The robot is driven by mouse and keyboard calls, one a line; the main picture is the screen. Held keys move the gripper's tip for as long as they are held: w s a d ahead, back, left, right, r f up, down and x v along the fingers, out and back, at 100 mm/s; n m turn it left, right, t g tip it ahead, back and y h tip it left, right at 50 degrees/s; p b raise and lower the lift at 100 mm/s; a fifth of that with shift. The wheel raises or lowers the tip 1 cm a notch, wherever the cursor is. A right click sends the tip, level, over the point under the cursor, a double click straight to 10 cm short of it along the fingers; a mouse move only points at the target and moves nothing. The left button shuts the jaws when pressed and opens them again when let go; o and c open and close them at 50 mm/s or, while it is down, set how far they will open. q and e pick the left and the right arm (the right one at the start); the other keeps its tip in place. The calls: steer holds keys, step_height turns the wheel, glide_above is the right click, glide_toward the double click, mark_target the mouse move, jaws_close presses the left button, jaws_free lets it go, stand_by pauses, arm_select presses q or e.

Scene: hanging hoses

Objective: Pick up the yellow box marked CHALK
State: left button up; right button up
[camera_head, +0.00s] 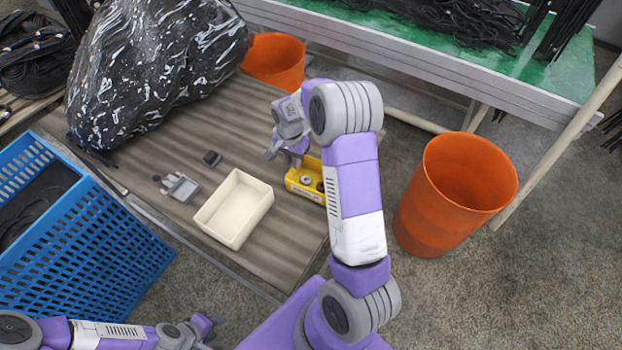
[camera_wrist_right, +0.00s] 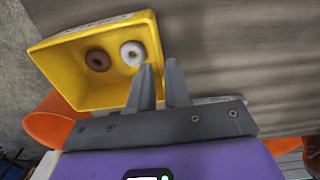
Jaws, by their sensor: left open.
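The yellow box (camera_head: 305,193) stands on the wooden table, partly hidden behind my right arm in the head view. It is open at the top and has a printed label on its front side, too small to read. In the right wrist view the yellow box (camera_wrist_right: 75,65) holds a brown ring and a white ring. My right gripper (camera_head: 283,157) is at the box's left end, its fingers apart. In the wrist view its fingertips (camera_wrist_right: 160,72) are close to one box wall; contact is unclear. My left gripper (camera_head: 212,330) is open and empty, low at the left, away from the box.
A black plastic bag (camera_head: 150,65) covers the back. A blue crate (camera_head: 90,250) and orange bins (camera_head: 455,190) stand around.

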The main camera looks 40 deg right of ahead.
mark_target(294, 177)
step_height(294, 177, down, 5)
steer(key=shift+f+b, duration=0.1)
steer(key=shift+b, duration=0.55)
jaws_close()
steer(key=shift+r, duration=0.25)
